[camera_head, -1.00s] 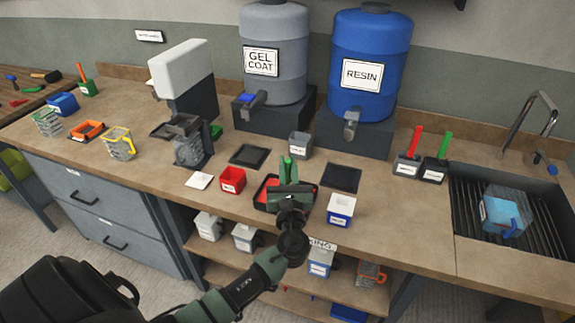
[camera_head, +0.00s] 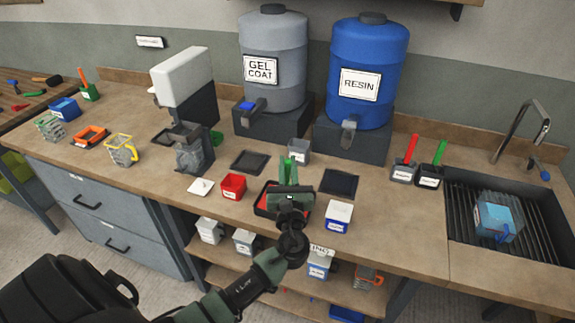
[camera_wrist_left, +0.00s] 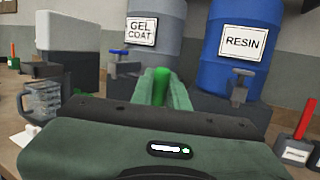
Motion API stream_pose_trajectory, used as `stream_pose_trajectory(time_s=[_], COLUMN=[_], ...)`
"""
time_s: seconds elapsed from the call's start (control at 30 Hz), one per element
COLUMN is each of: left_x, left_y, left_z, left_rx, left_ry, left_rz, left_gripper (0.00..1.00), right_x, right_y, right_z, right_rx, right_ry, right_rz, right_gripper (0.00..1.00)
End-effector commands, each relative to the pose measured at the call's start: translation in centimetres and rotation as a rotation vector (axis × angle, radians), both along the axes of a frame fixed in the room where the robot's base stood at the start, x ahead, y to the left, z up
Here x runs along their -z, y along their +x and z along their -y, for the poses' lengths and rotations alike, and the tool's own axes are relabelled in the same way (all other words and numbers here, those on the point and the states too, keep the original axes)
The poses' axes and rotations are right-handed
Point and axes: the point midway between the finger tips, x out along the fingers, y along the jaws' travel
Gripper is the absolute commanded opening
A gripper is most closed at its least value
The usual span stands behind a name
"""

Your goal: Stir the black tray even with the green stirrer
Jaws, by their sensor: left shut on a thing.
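My left gripper (camera_head: 289,174) is shut on the green stirrer (camera_wrist_left: 160,86). In the left wrist view the stirrer's bright green top shows between the two fingers. The gripper is above the black tray (camera_head: 257,207) at the front of the bench. Red shows inside the tray at its left side. The gripper body covers much of the tray, so the stirrer's lower end and most of the surface are hidden. I cannot tell whether the stirrer touches the contents. My right gripper is not in view.
A red cup (camera_head: 232,187) stands close left of the tray, a white-topped blue cup (camera_head: 338,216) close right. Dark flat squares (camera_head: 339,184) and a grey cup (camera_head: 299,150) lie behind. The gel coat drum (camera_head: 273,65) and resin drum (camera_head: 367,75) stand at the back. A sink (camera_head: 459,225) is far right.

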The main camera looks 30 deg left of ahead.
Motion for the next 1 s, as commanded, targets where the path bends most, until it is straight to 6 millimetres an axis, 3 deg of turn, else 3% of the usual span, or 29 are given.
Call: stream_pose_trajectory(time_s=[0.27,0.73,1.0], left_x=[-0.6,-5.1,-5.0], left_y=[0.0,0.0,0.0], left_z=[0.0,0.0,0.0], left_rx=[0.000,0.000,0.000], left_ry=[0.001,-0.001,0.000], left_rz=[0.001,0.001,0.000], left_gripper=[0.00,0.00,0.00], right_x=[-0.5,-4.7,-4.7], right_y=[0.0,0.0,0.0], right_z=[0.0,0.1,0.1], right_rx=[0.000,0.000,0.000], right_ry=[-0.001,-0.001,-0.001], right_rz=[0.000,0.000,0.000], right_gripper=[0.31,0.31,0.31])
